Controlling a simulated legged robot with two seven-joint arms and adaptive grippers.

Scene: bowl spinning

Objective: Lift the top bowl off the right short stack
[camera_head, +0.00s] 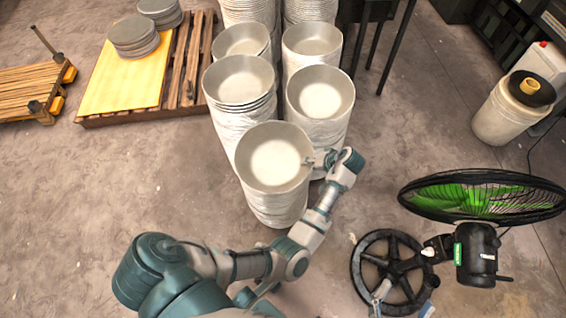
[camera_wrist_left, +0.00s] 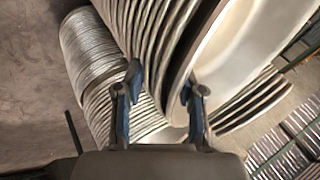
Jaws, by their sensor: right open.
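Grey metal bowls stand nested in several stacks. The nearest short stack (camera_head: 275,208) has a wide round top bowl (camera_head: 273,158). My left gripper (camera_head: 318,161) is at the right side of that top bowl's rim. In the left wrist view, its two fingers (camera_wrist_left: 160,95) stand apart near a bowl rim, with the pale bowl interior (camera_wrist_left: 232,45) to the right and ribbed stacked rims (camera_wrist_left: 150,25) to the left. Contact cannot be told.
A second stack (camera_head: 318,98) stands just behind right, and another (camera_head: 238,82) behind left. A black fan (camera_head: 482,197) and a round black base (camera_head: 392,270) are at the right. A pallet (camera_head: 130,117) with a yellow board is at upper left. The left floor is clear.

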